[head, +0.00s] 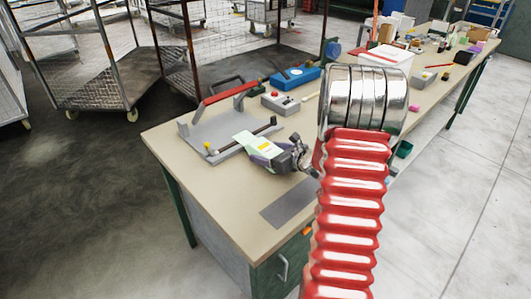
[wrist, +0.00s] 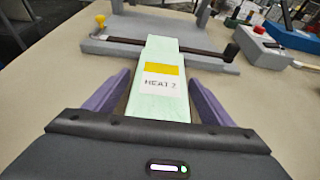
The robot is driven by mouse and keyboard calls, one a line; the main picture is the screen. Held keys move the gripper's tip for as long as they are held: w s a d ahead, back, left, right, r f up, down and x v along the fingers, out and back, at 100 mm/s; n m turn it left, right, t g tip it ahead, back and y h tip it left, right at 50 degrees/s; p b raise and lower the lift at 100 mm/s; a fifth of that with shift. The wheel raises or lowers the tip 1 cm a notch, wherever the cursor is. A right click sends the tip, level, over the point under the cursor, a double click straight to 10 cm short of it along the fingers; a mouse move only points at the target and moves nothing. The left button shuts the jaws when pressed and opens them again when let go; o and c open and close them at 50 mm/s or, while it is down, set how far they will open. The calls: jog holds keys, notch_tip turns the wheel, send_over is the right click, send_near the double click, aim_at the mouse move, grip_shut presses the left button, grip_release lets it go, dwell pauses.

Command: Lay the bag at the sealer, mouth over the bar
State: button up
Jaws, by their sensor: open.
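The pale green bag (wrist: 157,105) has a yellow patch and a white label reading "HEAT 2". Its far end lies across the dark bar (wrist: 120,41) of the grey sealer (wrist: 95,46), covering the middle of the bar. In the head view the bag (head: 243,138) shows at the front right of the sealer (head: 203,136). My gripper (wrist: 158,77) is open, with one purple finger on each side of the bag and a narrow gap on both sides. The bag's near end is hidden by the gripper body. The sealer's red-handled arm (head: 222,93) is raised.
A grey mat (head: 288,204) lies near the front edge. Boxes (head: 386,55) and small items fill the far end.

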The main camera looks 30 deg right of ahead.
jog(key=v, duration=1.2)
jog(key=shift+s, duration=0.3)
jog(key=s+a+r+n+g+y, duration=0.25)
jog(key=a+n, duration=0.55)
jog(key=a, duration=0.4)
jog(key=s+a+r+n+g+y, duration=0.1)
jog(key=a+r+n+g+y, duration=0.2)
jog(key=a+n, duration=0.65)
jog(key=s+a+r+n+g+h, duration=0.1)
jog(key=s+a+r+n+h, duration=0.2)
jog(key=s+n, duration=0.4)
jog(key=s+a+r+n+g+h, duration=0.1)
jog(key=s+a+r+n+h, duration=0.2)
jog(key=s+a+n, duration=0.3)
jog(key=s+n+h, duration=0.1)
jog(key=n, duration=0.3)
jog(key=shift+a+r, duration=0.25)
jog(key=shift+a, duration=0.1)
jog(key=shift+s, duration=0.15)
